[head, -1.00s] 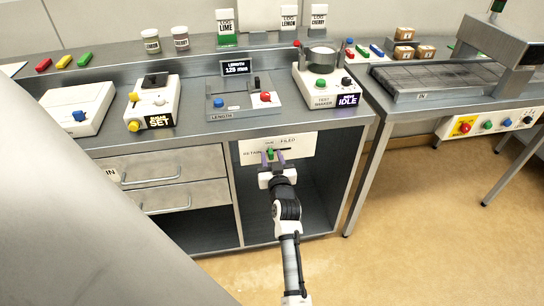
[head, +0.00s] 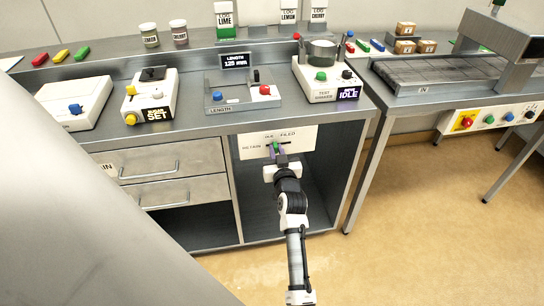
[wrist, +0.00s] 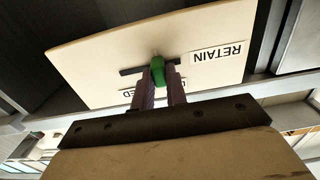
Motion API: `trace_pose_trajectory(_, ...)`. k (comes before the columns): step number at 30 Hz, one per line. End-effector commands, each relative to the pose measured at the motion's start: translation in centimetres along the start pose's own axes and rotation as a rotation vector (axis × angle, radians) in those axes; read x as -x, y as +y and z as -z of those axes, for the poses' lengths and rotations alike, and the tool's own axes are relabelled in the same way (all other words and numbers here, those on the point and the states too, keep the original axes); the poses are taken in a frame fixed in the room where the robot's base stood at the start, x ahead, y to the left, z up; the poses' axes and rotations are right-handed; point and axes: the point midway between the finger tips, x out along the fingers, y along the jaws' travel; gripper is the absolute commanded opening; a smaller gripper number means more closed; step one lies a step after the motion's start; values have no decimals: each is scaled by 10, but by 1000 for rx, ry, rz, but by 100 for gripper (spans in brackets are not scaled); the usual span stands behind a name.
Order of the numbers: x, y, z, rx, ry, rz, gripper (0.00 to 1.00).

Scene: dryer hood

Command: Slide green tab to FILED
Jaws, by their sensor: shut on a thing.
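The green tab (head: 276,147) sits in a dark horizontal slot on a white panel (head: 304,136) at the front of the bench. RETAIN is printed on the panel's left and FILED at its upper right. My gripper (head: 277,152) is shut on the green tab. The wrist view shows the panel upside down, with the green tab (wrist: 158,70) between my purple fingers (wrist: 160,86). Slot shows on both sides of the tab there, more on the FILED side. The fingers partly cover the FILED label (wrist: 132,93); the RETAIN label (wrist: 218,54) is clear.
An open dark bay (head: 315,190) lies below the panel, with drawers (head: 160,165) to its left. Above, the bench top carries a length device (head: 240,92) and a test shaker (head: 322,80). A conveyor table (head: 420,75) stands at the right; the floor before it is clear.

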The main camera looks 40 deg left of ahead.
Motion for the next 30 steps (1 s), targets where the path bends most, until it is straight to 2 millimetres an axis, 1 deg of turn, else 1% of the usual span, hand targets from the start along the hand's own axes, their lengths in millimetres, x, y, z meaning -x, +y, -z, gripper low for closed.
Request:
trace_pose_trajectory(1,0,9,-7,3,6,-5,0)
trace_pose_trajectory(6,0,31,-6,3,7,-5,0)
trace_pose_trajectory(9,0,40,-4,3,5,-4,0)
trace_pose_trajectory(15,1,49,0,2,4,-2,0)
trace_pose_trajectory(23,1,51,1,2,3,-5,0)
trace_pose_trajectory(24,1,51,1,2,3,-6,16)
trace_pose_trajectory(28,1,51,1,2,4,-5,34)
trace_pose_trajectory(29,1,50,1,2,4,-5,36)
trace_pose_trajectory(30,1,50,1,2,3,-4,36)
